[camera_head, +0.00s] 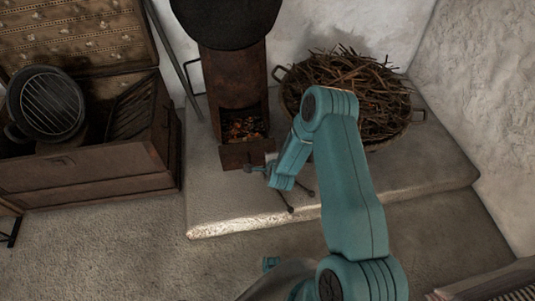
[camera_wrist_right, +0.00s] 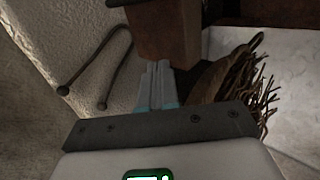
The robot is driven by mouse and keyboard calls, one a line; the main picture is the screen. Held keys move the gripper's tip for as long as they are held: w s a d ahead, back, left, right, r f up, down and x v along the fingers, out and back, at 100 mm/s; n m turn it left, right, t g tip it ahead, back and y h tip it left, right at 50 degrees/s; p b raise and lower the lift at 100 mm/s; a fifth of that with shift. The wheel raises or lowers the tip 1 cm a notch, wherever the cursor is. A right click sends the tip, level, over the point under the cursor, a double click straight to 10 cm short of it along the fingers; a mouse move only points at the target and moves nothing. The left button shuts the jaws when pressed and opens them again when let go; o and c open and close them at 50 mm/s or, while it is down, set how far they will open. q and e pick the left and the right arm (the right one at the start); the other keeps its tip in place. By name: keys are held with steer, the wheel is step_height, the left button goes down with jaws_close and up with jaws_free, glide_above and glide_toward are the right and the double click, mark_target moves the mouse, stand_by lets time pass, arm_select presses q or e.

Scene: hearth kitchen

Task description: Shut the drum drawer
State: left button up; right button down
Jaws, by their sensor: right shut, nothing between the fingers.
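The drum drawer (camera_head: 246,154) is a rusty brown box front low on the stove column (camera_head: 233,80), under a round black drum (camera_head: 226,20). It stands out from the column, with glowing embers or ash visible behind its front. My right gripper (camera_head: 249,168) is shut and empty, close in front of the drawer's front. In the right wrist view, its closed fingers (camera_wrist_right: 157,85) point at the brown drawer front (camera_wrist_right: 165,30). I cannot tell whether they touch it. My left gripper is not in view.
A wicker basket of twigs (camera_head: 345,95) stands right of the stove. An open wooden chest (camera_head: 90,165) with a round metal grill (camera_head: 52,103) stands left. A pale stone hearth slab (camera_head: 220,210) lies below. A thin dark metal rod (camera_wrist_right: 85,65) lies near the fingers.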

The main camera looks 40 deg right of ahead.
mark_target(266, 149)
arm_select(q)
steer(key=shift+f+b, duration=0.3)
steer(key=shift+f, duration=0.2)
arm_select(e)
steer(key=shift+w+d+f, duration=0.1)
steer(key=shift+w+d, duration=0.3)
steer(key=shift+w, duration=0.25)
steer(key=shift+w+d+f, duration=0.1)
steer(key=shift+w+d, duration=0.25)
steer(key=shift+w, duration=0.35)
steer(key=shift+w+d+f, duration=0.1)
steer(key=shift+w+d, duration=0.3)
steer(key=shift+w, duration=0.25)
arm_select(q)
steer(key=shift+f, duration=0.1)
arm_select(e)
steer(key=shift+w+d, duration=0.1)
